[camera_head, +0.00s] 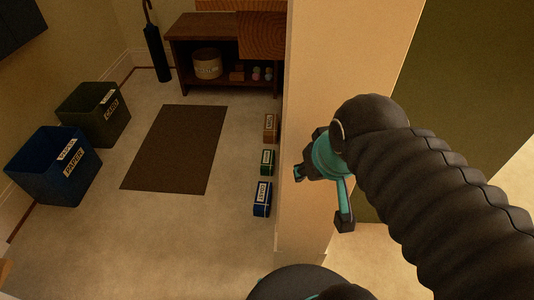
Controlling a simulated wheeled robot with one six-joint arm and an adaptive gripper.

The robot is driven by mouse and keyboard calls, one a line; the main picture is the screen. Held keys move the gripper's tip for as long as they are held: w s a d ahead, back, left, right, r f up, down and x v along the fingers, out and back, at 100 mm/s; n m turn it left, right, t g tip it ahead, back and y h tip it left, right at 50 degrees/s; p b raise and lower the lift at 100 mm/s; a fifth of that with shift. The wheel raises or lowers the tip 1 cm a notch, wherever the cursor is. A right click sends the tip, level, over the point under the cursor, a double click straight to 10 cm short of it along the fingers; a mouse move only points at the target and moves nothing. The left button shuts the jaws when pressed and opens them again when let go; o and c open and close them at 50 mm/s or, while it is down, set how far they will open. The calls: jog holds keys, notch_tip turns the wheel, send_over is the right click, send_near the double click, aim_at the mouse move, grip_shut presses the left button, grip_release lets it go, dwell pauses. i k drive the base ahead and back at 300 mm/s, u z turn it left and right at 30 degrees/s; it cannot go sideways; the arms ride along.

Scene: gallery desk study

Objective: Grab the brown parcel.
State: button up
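The brown parcel (270,128) is a small box with a white label. It sits on the floor beside the pale wall, beyond the green and blue boxes. My gripper (321,197) is at the right of the parcel in the picture and nearer the camera, in front of the pale wall. Its two fingers are spread apart with nothing between them. It is clear of the parcel.
A green box (267,162) and a blue box (262,198) stand in line with the parcel. The pale wall (318,80) rises right beside them. A dark mat (174,150), a blue paper bin (48,170), a second bin (92,114) and a wooden bench (190,36) surround open floor.

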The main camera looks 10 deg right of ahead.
aim_at(270, 126)
jog(key=u, duration=0.1)
jog(key=k, duration=0.85)
jog(key=u, duration=1.2)
jog(key=i, duration=2.5)
jog(key=z, duration=0.95)
jog(key=i, duration=1.5)
jog(key=z, duration=1.4)
jog(key=i, duration=0.5)
jog(key=z, duration=0.2)
